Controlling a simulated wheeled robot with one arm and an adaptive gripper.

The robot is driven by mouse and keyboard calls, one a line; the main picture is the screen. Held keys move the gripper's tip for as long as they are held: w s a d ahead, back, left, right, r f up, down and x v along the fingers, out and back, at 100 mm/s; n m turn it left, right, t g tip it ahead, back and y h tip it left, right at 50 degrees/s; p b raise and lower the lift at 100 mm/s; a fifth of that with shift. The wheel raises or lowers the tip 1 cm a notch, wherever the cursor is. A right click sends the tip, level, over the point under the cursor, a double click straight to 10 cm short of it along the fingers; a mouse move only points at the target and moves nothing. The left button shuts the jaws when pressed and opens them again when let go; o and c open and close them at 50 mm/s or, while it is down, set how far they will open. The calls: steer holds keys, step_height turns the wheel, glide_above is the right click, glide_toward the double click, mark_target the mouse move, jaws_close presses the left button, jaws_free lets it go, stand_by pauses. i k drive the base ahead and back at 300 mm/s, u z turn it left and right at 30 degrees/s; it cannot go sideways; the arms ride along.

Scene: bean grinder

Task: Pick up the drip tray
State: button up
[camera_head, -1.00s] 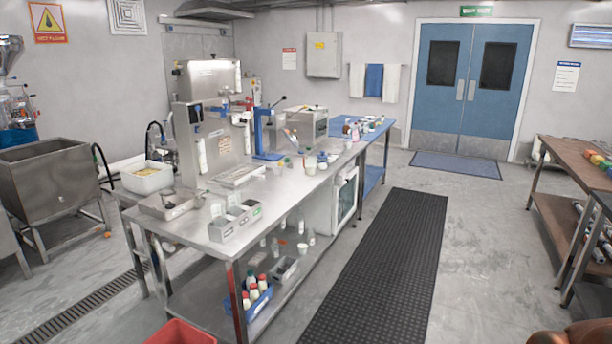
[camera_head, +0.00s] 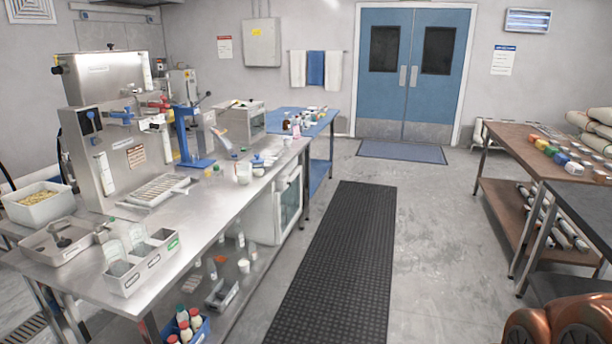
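The drip tray (camera_head: 157,190) appears to be the flat, pale metal tray with a slatted top. It lies on the steel bench (camera_head: 205,225) at the foot of the steel machine (camera_head: 105,140), on the side facing the aisle. Nothing is seen on top of it. My gripper is not in view.
A bin of grainy contents (camera_head: 38,204), a shallow metal tray (camera_head: 58,242) and a divided container (camera_head: 143,264) stand left of and nearer than the drip tray. A blue stand (camera_head: 190,140) is behind it. A black mat (camera_head: 335,265) covers the open aisle; a brown table (camera_head: 520,150) stands right.

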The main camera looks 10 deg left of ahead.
mark_target(156, 193)
steer(key=u, duration=0.1)
steer(key=i, duration=1.8)
steer(key=u, duration=0.65)
steer(key=i, duration=1.25)
steer(key=u, duration=1.85)
steer(key=i, duration=0.8)
steer(key=u, duration=0.75)
